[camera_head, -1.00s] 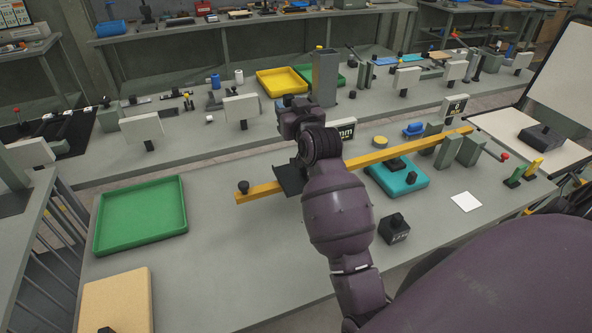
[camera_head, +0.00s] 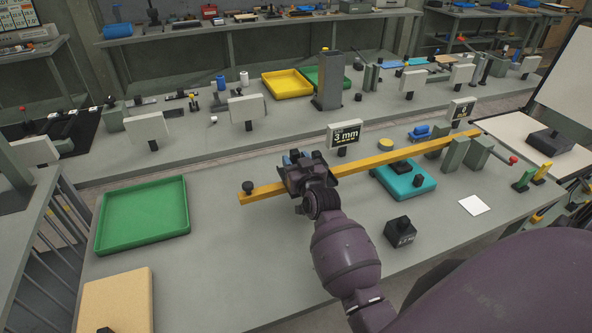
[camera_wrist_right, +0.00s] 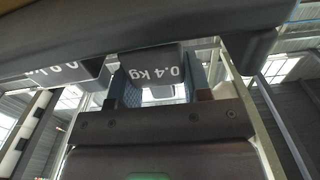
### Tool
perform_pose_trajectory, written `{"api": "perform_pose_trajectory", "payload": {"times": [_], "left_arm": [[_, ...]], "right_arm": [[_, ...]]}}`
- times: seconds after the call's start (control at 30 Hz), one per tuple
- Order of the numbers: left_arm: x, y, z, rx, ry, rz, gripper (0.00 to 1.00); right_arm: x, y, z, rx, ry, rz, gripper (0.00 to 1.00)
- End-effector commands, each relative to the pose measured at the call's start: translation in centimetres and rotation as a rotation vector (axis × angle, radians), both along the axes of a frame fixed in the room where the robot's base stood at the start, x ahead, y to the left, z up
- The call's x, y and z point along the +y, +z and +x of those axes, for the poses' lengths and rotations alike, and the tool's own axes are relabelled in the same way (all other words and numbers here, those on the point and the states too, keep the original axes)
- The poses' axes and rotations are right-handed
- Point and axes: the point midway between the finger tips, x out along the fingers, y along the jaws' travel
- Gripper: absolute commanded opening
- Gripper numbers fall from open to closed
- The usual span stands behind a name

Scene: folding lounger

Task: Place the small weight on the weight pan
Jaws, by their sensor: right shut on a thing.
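My right gripper (camera_head: 304,160) is low over the left part of the yellow beam (camera_head: 410,151). In the right wrist view it is shut on the small dark weight marked 0.4 kg (camera_wrist_right: 155,64), which sits between its blue pads. The head view does not show this weight clearly. A second labelled dark weight (camera_wrist_right: 65,72) is beside it in the wrist view. The weight pan is hidden behind my gripper in the head view, so I cannot tell whether the held weight touches it. My left gripper is not in view.
A black weight (camera_head: 400,231) stands on the table right of my forearm. A teal base (camera_head: 407,183) is under the beam. A display reading 3 mm (camera_head: 344,135) stands behind.

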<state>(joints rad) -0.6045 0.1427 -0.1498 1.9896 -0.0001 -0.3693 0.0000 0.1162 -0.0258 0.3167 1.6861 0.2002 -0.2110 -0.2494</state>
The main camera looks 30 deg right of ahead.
Motion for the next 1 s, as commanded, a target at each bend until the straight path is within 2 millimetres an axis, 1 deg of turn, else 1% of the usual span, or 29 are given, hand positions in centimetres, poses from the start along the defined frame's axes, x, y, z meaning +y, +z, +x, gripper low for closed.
{"api": "perform_pose_trajectory", "payload": {"times": [0.03, 0.1, 0.2, 0.63, 0.67, 0.7, 0.73, 1.0], "left_arm": [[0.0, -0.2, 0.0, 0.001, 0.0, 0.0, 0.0], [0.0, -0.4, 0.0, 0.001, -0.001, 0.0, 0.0], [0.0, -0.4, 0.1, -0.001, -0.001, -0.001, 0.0], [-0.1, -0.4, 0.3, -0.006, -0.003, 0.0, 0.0], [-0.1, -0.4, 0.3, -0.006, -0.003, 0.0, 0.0], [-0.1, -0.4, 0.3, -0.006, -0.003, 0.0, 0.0], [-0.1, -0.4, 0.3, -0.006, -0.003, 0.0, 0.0], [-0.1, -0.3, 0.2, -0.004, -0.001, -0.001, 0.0]], "right_arm": [[0.0, -0.9, 0.0, 0.001, 0.0, -0.001, 0.08], [0.0, -1.8, 0.0, 0.0, 0.0, -0.001, 0.08], [0.0, -2.5, 0.0, -0.001, 0.0, -0.002, 0.08], [0.0, -2.9, 0.0, -0.002, 0.0, -0.001, 0.08], [0.0, -3.1, 0.0, 0.001, 0.0, -0.001, 0.46], [0.0, -3.0, 0.0, 0.0, 0.0, -0.001, 0.52], [0.0, -3.0, 0.0, 0.0, 0.0, -0.001, 0.55], [0.0, -2.8, 0.0, -0.001, 0.0, -0.001, 0.55]]}}
